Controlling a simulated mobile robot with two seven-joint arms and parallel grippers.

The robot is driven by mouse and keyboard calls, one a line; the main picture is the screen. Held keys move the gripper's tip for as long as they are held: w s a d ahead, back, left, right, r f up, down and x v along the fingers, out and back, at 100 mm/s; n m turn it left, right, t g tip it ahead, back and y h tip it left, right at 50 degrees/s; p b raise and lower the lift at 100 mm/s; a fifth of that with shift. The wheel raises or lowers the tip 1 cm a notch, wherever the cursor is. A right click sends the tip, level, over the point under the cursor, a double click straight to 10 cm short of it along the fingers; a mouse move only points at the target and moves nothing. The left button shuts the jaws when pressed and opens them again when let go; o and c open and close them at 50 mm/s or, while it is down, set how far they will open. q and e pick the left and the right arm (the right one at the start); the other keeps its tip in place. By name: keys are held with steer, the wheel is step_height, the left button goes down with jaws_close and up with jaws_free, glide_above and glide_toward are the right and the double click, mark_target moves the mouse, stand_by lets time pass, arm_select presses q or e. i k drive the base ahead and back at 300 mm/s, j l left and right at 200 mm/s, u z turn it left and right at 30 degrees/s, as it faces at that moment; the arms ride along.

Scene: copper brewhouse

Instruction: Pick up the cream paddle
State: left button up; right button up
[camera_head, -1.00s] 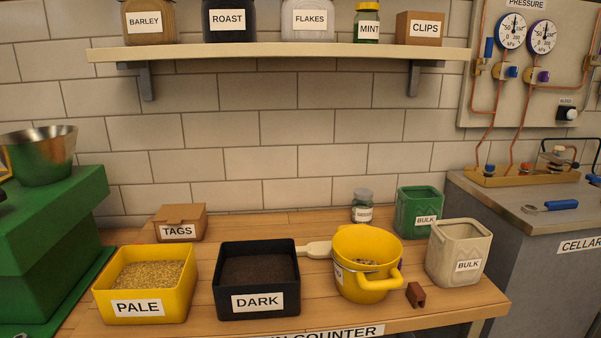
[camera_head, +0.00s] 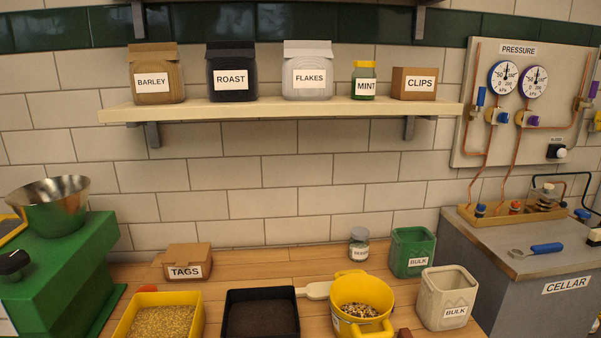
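The cream paddle (camera_head: 314,290) lies on the wooden counter (camera_head: 245,263), between the black bin and the yellow jug. Only a short flat part of it shows. Its right end passes out of sight behind the yellow jug (camera_head: 345,285), and its left end is close to the black bin's back right corner. Neither of my grippers is in view.
The black bin (camera_head: 261,291) of dark grain and the yellow bin (camera_head: 198,321) of pale grain stand at the front. A TAGS box (camera_head: 189,250), small jar (camera_head: 359,233), green BULK bin (camera_head: 428,235) and cream BULK bin (camera_head: 429,290) stand around. A shelf (camera_head: 290,107) hangs above.

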mark_target(318, 290)
steer(key=i+j+z, duration=0.3)
steer(key=j, duration=0.25)
steer(key=j+z, duration=0.7)
steer(key=i+l, duration=0.05)
